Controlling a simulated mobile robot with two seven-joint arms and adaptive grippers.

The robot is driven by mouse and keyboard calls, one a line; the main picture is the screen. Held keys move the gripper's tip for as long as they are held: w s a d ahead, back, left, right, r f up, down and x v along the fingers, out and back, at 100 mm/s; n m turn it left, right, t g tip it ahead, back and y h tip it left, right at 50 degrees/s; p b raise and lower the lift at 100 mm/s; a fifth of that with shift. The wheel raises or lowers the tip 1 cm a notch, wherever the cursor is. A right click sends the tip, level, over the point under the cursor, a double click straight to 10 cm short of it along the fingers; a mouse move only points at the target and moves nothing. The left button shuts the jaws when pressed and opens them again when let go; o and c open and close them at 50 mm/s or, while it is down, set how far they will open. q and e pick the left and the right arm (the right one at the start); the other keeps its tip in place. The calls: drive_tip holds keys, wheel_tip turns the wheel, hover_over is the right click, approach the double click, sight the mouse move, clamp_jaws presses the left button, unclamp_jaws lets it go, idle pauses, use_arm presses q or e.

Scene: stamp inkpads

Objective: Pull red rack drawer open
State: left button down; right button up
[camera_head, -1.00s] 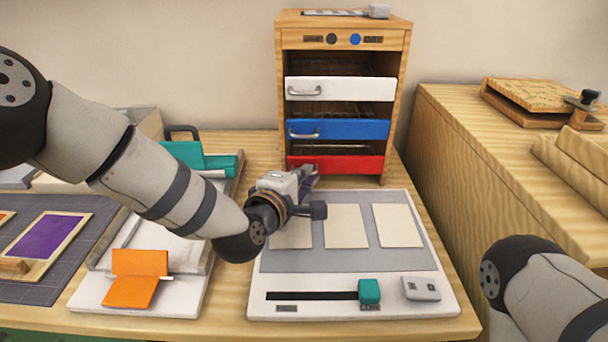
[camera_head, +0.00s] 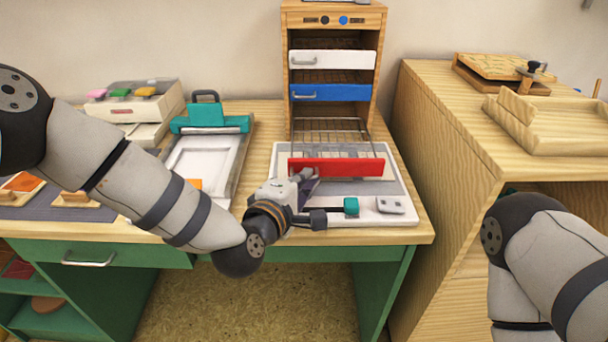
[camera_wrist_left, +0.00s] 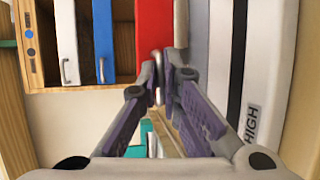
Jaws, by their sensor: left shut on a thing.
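The red drawer (camera_head: 336,168) of the wooden rack (camera_head: 287,75) is pulled well out in the head view. Its wire shelf (camera_head: 335,135) shows behind the red front, over the white board. My left gripper (camera_head: 307,180) is at the left part of the red front, shut on its handle. In the left wrist view the fingers (camera_wrist_left: 163,88) close around the metal handle (camera_wrist_left: 157,72) beside the red front (camera_wrist_left: 153,35). My right arm (camera_head: 540,240) shows at the lower right, but its gripper is out of view.
The white drawer (camera_head: 332,60) and blue drawer (camera_head: 332,92) above are closed. The white board (camera_head: 405,212) with a teal slider (camera_head: 351,206) lies below the red drawer. A teal-clamped press (camera_head: 208,120) stands to the left. A wooden cabinet (camera_head: 440,140) stands on the right.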

idle(0.3)
use_arm(q)
drive_tip(key=c, duration=1.8)
unclamp_jaws()
drive_tip(key=v, duration=1.2)
drive_tip(key=shift+a, duration=0.1)
